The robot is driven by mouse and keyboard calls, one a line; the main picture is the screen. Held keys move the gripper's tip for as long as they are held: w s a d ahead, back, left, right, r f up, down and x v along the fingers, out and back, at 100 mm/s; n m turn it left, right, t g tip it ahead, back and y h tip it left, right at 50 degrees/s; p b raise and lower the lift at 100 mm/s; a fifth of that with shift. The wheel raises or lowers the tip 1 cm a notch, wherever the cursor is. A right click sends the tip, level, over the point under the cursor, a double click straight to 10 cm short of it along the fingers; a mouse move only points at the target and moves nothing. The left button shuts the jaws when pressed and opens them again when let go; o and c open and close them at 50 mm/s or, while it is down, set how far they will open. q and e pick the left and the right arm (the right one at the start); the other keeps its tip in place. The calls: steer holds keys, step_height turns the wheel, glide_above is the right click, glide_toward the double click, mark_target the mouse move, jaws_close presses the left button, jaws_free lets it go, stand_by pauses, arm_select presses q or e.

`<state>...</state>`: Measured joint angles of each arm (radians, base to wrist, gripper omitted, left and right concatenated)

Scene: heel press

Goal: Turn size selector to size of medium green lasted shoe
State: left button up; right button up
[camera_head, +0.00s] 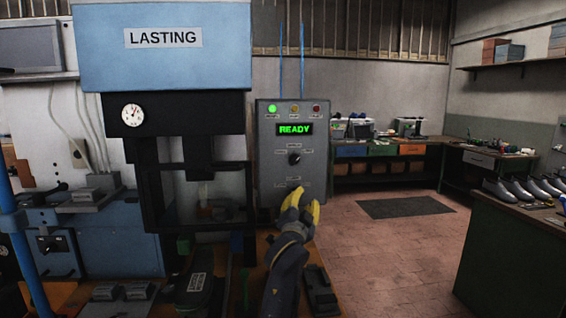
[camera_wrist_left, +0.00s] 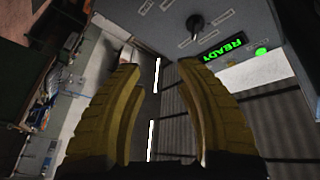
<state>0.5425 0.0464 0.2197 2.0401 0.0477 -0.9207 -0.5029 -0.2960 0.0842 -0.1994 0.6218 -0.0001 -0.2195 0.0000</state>
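The size selector (camera_head: 294,158) is a black round knob on the grey control panel (camera_head: 265,180), below the green READY display (camera_head: 295,129). Labels around the knob are too small to read. In the left wrist view the knob (camera_wrist_left: 195,22) is at the top, beyond the fingertips. My left gripper (camera_head: 299,203) has yellow fingers, apart and empty, in front of the panel's lower part, below the knob and not touching it. It also shows in the left wrist view (camera_wrist_left: 156,68). A dark green shoe (camera_head: 198,292) with a label lies on the bench. My right gripper is out of view.
The blue LASTING press (camera_head: 160,70) with a dark frame stands left of the panel. Dark blocks (camera_head: 318,290) lie on the bench at right of my arm. Several shoes (camera_head: 520,188) stand on a counter at the far right. Open floor lies between.

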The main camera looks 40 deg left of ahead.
mark_target(296, 160)
arm_select(q)
steer(key=s+a+r+y, duration=0.2)
steer(key=a+r, duration=0.2)
steer(key=x, duration=1.6)
steer(key=shift+w+r, duration=0.1)
steer(key=shift+w, duration=0.15)
steer(key=shift+o, duration=0.4)
jaws_close()
